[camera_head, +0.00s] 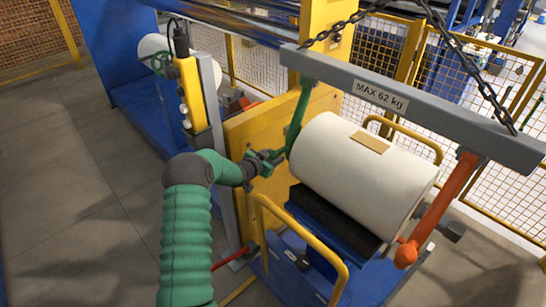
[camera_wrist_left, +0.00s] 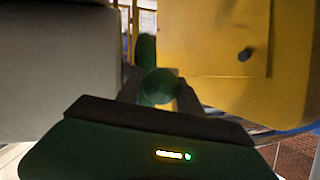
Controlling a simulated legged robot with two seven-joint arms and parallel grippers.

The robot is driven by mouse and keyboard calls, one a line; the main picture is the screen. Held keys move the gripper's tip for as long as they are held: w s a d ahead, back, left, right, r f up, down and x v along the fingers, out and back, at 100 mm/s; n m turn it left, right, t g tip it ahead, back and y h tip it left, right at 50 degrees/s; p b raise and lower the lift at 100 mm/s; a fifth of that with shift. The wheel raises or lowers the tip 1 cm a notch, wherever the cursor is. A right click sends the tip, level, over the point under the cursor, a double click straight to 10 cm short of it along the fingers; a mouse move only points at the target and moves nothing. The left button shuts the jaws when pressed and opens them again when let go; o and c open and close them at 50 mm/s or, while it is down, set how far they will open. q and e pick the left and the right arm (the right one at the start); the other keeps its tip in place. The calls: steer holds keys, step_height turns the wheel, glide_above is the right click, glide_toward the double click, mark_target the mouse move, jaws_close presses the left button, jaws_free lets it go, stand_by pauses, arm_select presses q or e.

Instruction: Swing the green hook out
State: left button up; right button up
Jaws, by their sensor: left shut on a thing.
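The green hook (camera_head: 297,118) hangs from the left end of a grey lifting beam (camera_head: 410,105) marked MAX 62 kg. Its lower end is beside the left end face of a large white film roll (camera_head: 365,165). My left gripper (camera_head: 272,160) is shut on the lower end of the green hook. In the left wrist view, the hook's green end (camera_wrist_left: 158,88) sits between the fingers, with the roll to the left and a yellow panel to the right. An orange hook (camera_head: 440,205) hangs from the beam's right end, by the roll's right end. My right gripper is not in view.
The roll rests on a blue cart (camera_head: 375,285) with yellow handles. A yellow machine panel (camera_head: 250,135) stands close behind my left gripper. A yellow control pendant (camera_head: 190,95) hangs at left. Chains (camera_head: 460,50) hold the beam. The floor at left is clear.

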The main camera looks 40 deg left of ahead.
arm_select(q)
jaws_close()
steer(key=s+a+r+m+g+p, duration=0.1)
steer(key=s+r+g+p, duration=0.4)
steer(key=p, duration=2)
steer(key=s+r, duration=0.4)
steer(key=r, duration=0.2)
steer(key=shift+s+r+g, duration=0.25)
steer(key=shift+r+g, duration=0.05)
steer(key=shift+r, duration=0.05)
steer(key=shift+a+r, duration=0.1)
steer(key=o, duration=1.1)
jaws_free()
steer(key=shift+o, duration=1.4)
steer(key=shift+s, duration=0.15)
